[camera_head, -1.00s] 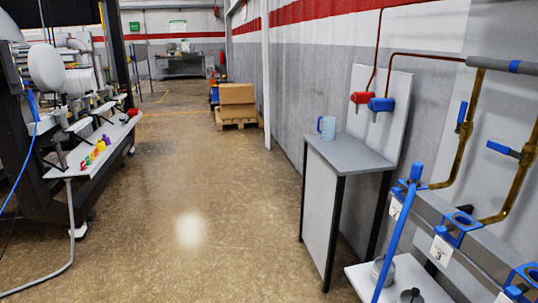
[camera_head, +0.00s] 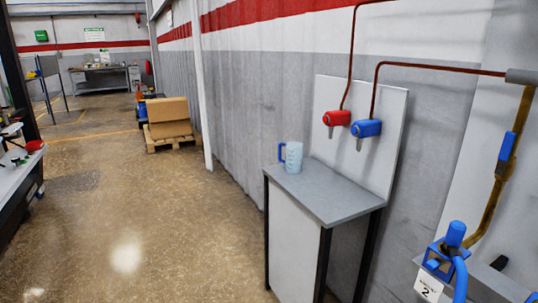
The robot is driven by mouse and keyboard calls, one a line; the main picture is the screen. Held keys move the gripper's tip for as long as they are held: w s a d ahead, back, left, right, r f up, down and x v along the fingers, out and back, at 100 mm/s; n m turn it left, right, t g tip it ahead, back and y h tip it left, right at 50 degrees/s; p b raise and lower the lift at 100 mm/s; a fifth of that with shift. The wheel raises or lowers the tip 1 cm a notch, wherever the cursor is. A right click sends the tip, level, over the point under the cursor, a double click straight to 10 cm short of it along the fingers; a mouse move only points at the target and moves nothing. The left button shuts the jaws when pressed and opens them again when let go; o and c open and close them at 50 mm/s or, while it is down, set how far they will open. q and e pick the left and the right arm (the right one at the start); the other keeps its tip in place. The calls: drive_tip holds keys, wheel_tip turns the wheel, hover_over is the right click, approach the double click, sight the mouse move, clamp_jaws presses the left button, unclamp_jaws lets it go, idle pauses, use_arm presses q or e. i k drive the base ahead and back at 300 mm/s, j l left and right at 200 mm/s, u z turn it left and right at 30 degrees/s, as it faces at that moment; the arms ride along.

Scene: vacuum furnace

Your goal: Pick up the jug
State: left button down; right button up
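The jug (camera_head: 293,158) is light blue and translucent, with white marks on its side. It stands upright at the back left of a narrow grey-topped cabinet (camera_head: 342,199). Its handle points to the left. Neither of my grippers shows in the head view, so I cannot see their state.
A red tap (camera_head: 337,118) and a blue tap (camera_head: 366,128) sit on a white panel behind the cabinet. Blue fittings and a hose (camera_head: 461,279) stand at the lower right. A box on a pallet (camera_head: 168,117) is farther back. The floor left of the cabinet is clear.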

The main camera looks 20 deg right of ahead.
sight(293, 160)
drive_tip(key=i, duration=1.4)
drive_tip(key=i+j+z, duration=0.1)
drive_tip(key=i+z, duration=0.3)
drive_tip(key=i+j+z, duration=0.2)
drive_tip(key=i+z, duration=0.2)
drive_tip(key=i+j+z, duration=0.8)
